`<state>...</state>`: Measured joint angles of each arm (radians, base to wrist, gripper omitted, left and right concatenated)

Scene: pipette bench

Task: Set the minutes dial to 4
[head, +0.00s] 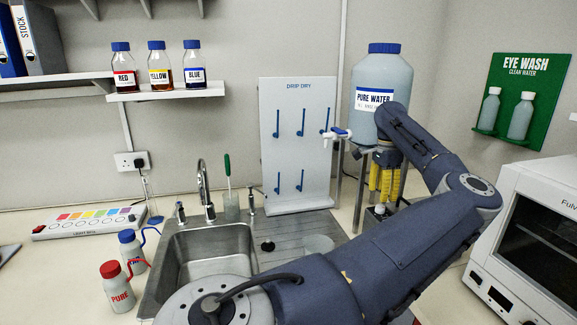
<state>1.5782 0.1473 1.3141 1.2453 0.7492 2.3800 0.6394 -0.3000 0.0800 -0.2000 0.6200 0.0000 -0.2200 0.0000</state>
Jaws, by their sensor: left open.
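No dial with a readable "minutes" label shows in the head view. The white oven-like device (494,195) at the right edge has small dark round parts (500,298) low on its front, too small and cut off to read. My left gripper (382,205) has yellow ribbed fingers that point down in front of the pure water bottle's stand. The fingers are apart, with nothing seen between them. A small dark object (378,213) is just below the fingertips, mostly hidden. My right gripper is not in view.
The pure water bottle (392,72) stands close behind my left wrist. The drip dry board (297,108), sink (212,255) and tap (205,190) are at the middle. Red- and blue-capped bottles (118,290) and a colour panel (90,222) stand at left. My arm hides the front bench.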

